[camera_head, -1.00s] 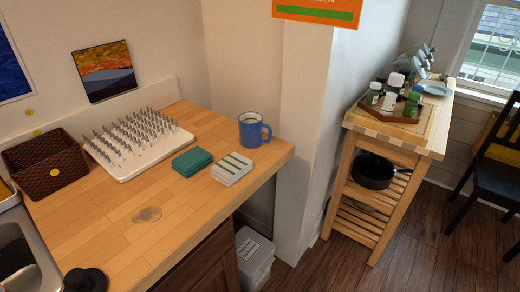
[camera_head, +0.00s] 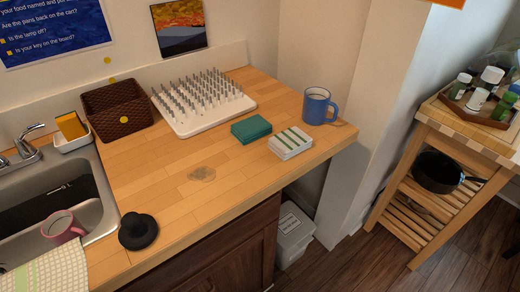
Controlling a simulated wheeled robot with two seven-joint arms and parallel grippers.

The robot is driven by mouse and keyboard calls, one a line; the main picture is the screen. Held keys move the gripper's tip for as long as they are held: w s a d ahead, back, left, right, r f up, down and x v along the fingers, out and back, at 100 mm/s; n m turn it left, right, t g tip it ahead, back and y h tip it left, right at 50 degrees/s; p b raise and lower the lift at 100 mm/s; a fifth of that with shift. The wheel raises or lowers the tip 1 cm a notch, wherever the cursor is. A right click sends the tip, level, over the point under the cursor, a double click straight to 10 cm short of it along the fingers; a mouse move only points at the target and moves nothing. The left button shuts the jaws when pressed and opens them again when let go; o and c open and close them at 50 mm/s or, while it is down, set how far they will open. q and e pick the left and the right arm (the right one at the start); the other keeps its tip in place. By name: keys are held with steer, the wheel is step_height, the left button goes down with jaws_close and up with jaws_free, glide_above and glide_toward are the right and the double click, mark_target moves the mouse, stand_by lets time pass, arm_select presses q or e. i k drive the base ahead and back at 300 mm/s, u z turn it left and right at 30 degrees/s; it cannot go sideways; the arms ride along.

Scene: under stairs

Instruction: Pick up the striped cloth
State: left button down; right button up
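A folded white cloth with green stripes (camera_head: 291,143) lies flat on the wooden counter (camera_head: 165,185), near its front right corner. A folded plain teal cloth (camera_head: 251,129) lies just to its left, close beside it. Another light cloth with pale green stripes (camera_head: 48,272) hangs over the front edge of the sink at the bottom left, cut by the frame's edge. Neither of my grippers shows in the head view.
A blue mug (camera_head: 318,106) stands behind the striped cloth. A white peg rack (camera_head: 203,105), a brown basket (camera_head: 117,110) and a black sink stopper (camera_head: 138,231) are on the counter. A bin (camera_head: 295,235) stands below; a wooden cart (camera_head: 430,200) is right.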

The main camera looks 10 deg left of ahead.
mark_target(288, 144)
steer(key=k, duration=1.2)
steer(key=z, duration=0.95)
steer(key=i, duration=1.8)
steer(key=u, duration=0.8)
